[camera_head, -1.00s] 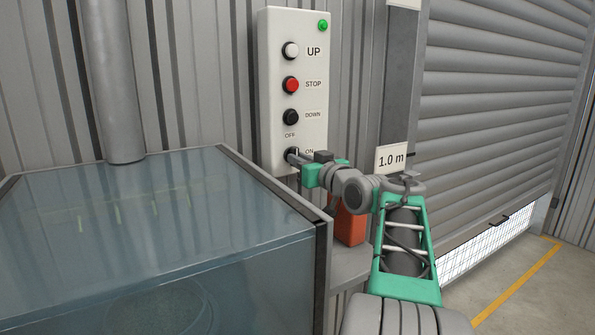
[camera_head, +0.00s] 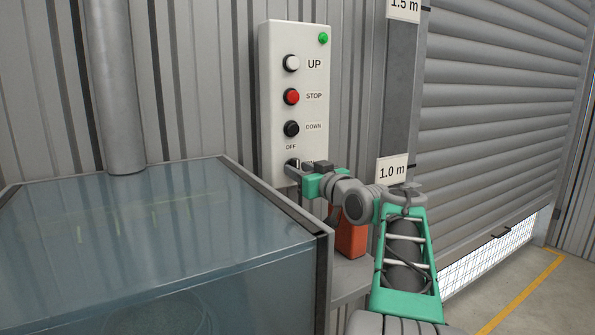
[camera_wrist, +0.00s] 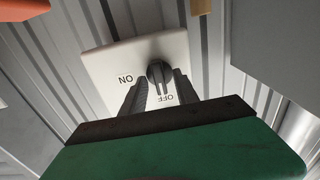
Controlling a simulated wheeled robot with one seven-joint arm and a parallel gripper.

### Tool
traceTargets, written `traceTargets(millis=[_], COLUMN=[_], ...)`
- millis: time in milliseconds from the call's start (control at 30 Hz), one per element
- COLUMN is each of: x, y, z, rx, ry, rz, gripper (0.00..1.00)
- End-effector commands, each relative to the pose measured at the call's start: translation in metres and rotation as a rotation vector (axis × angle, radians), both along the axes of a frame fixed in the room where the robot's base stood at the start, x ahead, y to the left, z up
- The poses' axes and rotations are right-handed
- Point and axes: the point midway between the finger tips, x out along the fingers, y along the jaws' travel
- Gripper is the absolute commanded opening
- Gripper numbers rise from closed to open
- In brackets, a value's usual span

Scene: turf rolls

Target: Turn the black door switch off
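The black door switch (camera_head: 291,163) is a rotary knob low on a white control panel (camera_head: 285,75), with an OFF label above it in the head view. In the wrist view the dark knob (camera_wrist: 158,71) sits between the ON label at left and the OFF label below. Its grip ridge appears to point down toward OFF. My gripper (camera_head: 298,167) is at the knob, coming from the lower right. In the wrist view my gripper's two fingers (camera_wrist: 160,88) are apart, one on each side of the knob, with small gaps. Contact cannot be made out. The ON label is hidden in the head view.
White UP (camera_head: 291,63), red STOP (camera_head: 291,96) and black DOWN (camera_head: 291,129) buttons sit above the switch; a green light (camera_head: 323,38) is lit. A glass-topped tank (camera_head: 150,220) stands left, close to my arm. An orange box (camera_head: 350,238) is below my wrist. A shutter door (camera_head: 490,130) is right, slightly raised.

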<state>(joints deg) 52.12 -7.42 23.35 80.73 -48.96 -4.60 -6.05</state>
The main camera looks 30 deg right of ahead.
Motion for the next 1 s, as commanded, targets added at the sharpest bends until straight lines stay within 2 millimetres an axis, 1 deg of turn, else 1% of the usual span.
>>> traceTargets(millis=[100, 167, 267, 400, 533, 667, 1000], x=[-0.001, -0.006, -0.023, -0.053, -0.072, -0.078, -0.077], y=[0.0, -0.001, 0.0, 0.002, 0.003, 0.004, 0.005], z=[-0.001, 0.0, 0.0, 0.001, 0.0, 0.0, 0.002], rx=[0.001, 0.0, 0.0, 0.0, 0.0, 0.0, 0.0], ry=[0.002, 0.001, 0.0, 0.0, 0.0, 0.0, 0.0], rz=[-0.001, -0.002, -0.005, -0.005, -0.004, -0.001, 0.0], gripper=[0.36, 0.36, 0.36, 0.36, 0.36, 0.36, 0.36])
